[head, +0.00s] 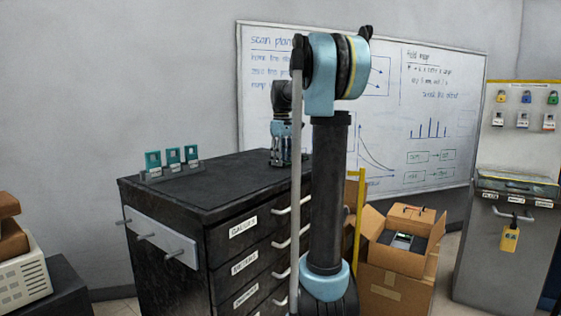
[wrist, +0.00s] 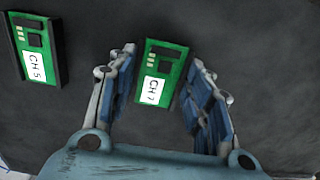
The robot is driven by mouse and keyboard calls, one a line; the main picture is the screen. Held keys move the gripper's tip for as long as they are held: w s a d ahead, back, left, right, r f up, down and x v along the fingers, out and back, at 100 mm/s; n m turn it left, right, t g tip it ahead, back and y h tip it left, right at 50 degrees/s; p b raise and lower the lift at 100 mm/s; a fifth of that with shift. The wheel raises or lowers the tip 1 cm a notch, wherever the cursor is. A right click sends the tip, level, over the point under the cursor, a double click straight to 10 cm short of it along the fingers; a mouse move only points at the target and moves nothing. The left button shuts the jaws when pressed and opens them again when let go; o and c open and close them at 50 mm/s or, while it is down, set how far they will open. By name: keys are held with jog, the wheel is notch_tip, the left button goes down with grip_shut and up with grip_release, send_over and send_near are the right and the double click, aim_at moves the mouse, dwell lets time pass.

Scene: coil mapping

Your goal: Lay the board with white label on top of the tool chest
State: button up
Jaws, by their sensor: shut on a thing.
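The board with the white label "CH 7" (wrist: 157,75) is green with dark parts. It is between the two fingers of my gripper (wrist: 162,80) in the wrist view, and my gripper is shut on it. A similar green board labelled "CH 5" (wrist: 37,50) lies to the left on the dark surface. In the head view my gripper (head: 280,160) points down at the far right part of the top of the black tool chest (head: 215,190). The held board is hidden there, and I cannot tell whether it touches the top.
Several small teal pieces stand in a rack (head: 172,170) at the left of the chest top. An open cardboard box (head: 400,260) is right of the chest. A grey cabinet with padlocks (head: 510,220) stands farther right. The middle of the chest top is clear.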

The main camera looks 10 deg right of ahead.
jog(key=shift+f, duration=0.15)
jog(key=o, duration=1)
notch_tip(320, 180, up, 12)
jog(key=shift+s, duration=0.1)
dwell(0.4)
